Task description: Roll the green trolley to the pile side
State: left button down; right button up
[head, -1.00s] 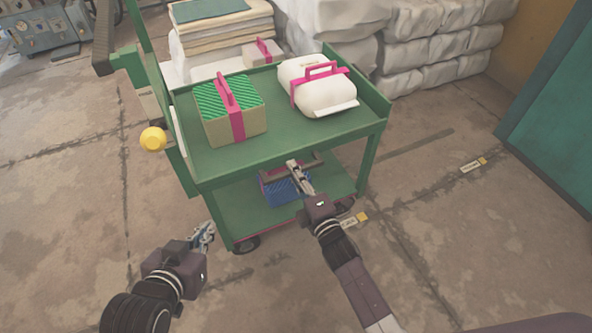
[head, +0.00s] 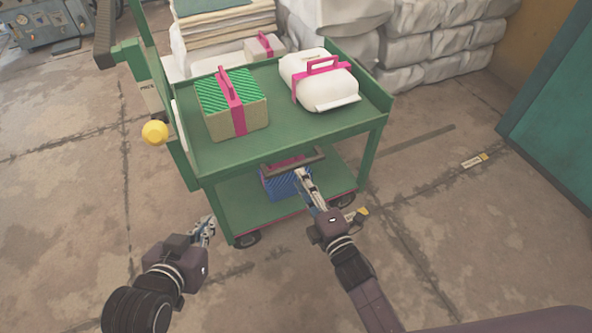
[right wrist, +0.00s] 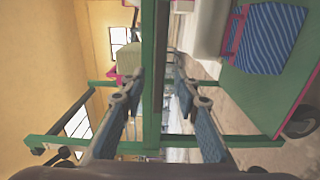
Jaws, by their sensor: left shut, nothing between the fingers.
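The green trolley (head: 275,132) stands ahead, with a green-topped box (head: 232,103) and a white bundle (head: 318,82) on its upper deck. A blue striped box (head: 278,184) with a pink strap sits on the lower deck. My left gripper (head: 208,225) is shut and empty, left of the trolley's near corner.
White wrapped bales (head: 430,45) are stacked behind the trolley. A pile of folded sheets (head: 225,25) stands behind left. The floor to the right is clear up to a teal panel (head: 555,110).

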jog(key=v, duration=0.6)
dwell(0.4)
